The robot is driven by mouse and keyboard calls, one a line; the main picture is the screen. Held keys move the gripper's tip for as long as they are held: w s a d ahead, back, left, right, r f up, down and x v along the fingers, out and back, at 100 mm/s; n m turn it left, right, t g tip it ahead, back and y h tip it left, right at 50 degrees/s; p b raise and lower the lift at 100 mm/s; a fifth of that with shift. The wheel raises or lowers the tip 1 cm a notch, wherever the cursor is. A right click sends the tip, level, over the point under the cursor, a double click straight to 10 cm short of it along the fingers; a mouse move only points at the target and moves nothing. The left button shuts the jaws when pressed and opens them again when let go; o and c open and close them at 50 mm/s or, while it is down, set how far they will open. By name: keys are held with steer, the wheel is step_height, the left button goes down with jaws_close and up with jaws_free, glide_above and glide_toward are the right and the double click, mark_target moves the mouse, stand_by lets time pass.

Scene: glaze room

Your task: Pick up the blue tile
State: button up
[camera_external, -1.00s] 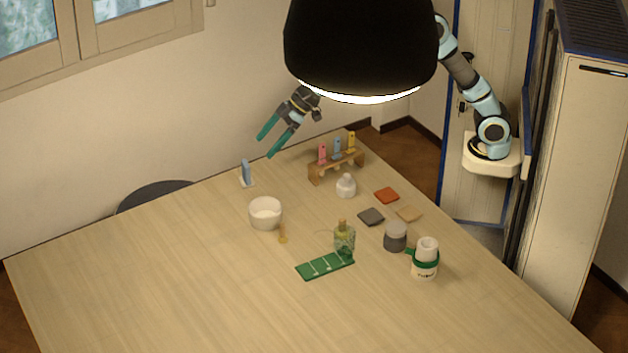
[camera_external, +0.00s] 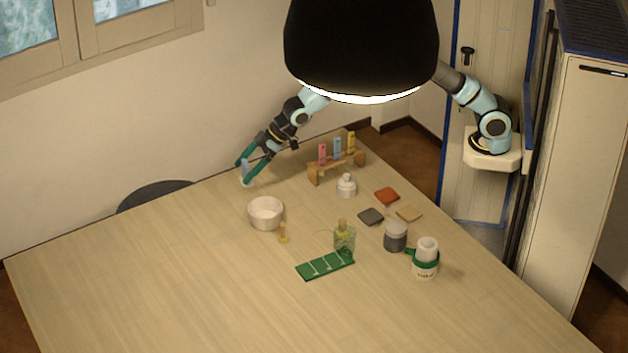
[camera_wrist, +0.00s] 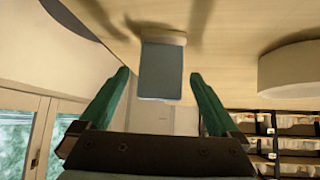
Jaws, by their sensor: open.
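A blue tile (camera_external: 246,168) stands upright in a small white base (camera_external: 245,184) near the table's far left edge. In the wrist view the tile (camera_wrist: 161,72) looks grey-blue and lies between the two green fingers, with a visible gap on each side; its pale base (camera_wrist: 163,37) is above it in the picture. My gripper (camera_external: 243,172) is open around the tile, which it does not appear to touch. In the wrist view my gripper (camera_wrist: 160,75) has its fingers apart. In the outside view the fingers partly cover the tile.
A white bowl (camera_external: 266,214) stands to the right of the tile. A wooden rack (camera_external: 316,173) holds pink, blue and yellow pieces. The table's front left is clear.

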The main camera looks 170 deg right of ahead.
mark_target(243, 171)
steer(key=shift+p+x, duration=0.45)
steer(key=shift+x, duration=1.3)
steer(key=shift+c, duration=0.4)
jaws_close()
